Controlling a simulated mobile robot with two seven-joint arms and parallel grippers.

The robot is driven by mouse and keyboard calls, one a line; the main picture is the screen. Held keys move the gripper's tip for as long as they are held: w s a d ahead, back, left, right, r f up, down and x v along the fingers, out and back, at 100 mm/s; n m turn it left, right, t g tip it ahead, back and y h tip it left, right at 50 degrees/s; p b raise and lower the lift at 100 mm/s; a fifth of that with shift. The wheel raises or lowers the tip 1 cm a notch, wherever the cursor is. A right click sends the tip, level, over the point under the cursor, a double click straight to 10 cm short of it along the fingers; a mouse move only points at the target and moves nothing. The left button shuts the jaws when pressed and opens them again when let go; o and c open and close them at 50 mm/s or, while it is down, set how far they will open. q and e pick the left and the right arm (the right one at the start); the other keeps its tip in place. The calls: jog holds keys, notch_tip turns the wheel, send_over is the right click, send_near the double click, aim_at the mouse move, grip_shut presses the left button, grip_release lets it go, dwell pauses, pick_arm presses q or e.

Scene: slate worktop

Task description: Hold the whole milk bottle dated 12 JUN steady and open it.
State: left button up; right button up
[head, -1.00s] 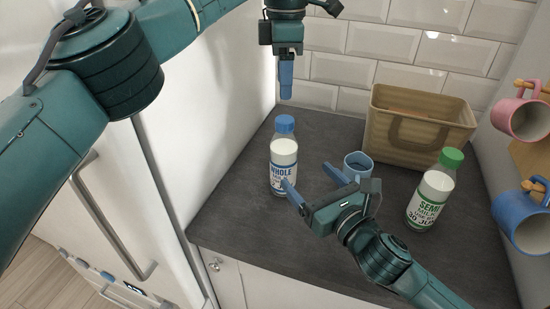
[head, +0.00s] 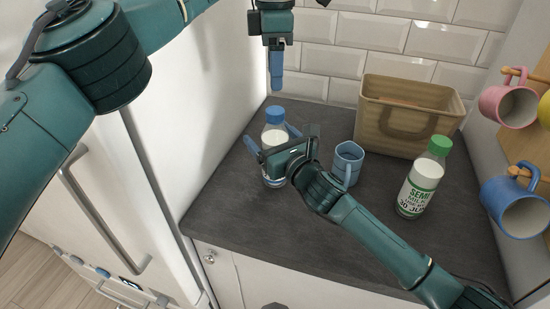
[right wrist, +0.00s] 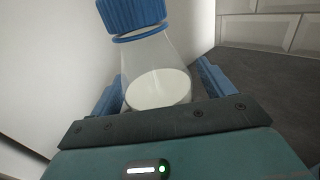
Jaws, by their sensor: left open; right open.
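The whole milk bottle (head: 274,133) stands upright on the worktop near its left side, with a blue cap (head: 275,114). My right gripper (head: 270,139) is open, its blue fingers on either side of the bottle; it hides most of the label, so the date cannot be read. In the right wrist view the bottle (right wrist: 156,80) stands between the two fingers, with a gap showing at the right finger. The cap (right wrist: 135,14) is on. My left gripper (head: 276,80) is open, pointing down above the cap and apart from it.
A green-capped semi milk bottle (head: 422,180) stands at the right. A blue mug (head: 347,163) is just right of my right gripper. A tan basket (head: 407,113) stands by the tiled wall. Mugs hang at the far right. The worktop (head: 280,235) is clear in front.

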aim_at(275, 110)
jog(key=shift+c, duration=0.4)
jog(key=c, duration=1.7)
pick_arm(q)
jog(key=m, duration=0.6)
jog(key=shift+m, duration=0.3)
jog(key=m, duration=1.5)
jog(key=shift+f+m, duration=0.4)
jog(key=shift+f, duration=3.6)
jog(key=shift+c, duration=0.5)
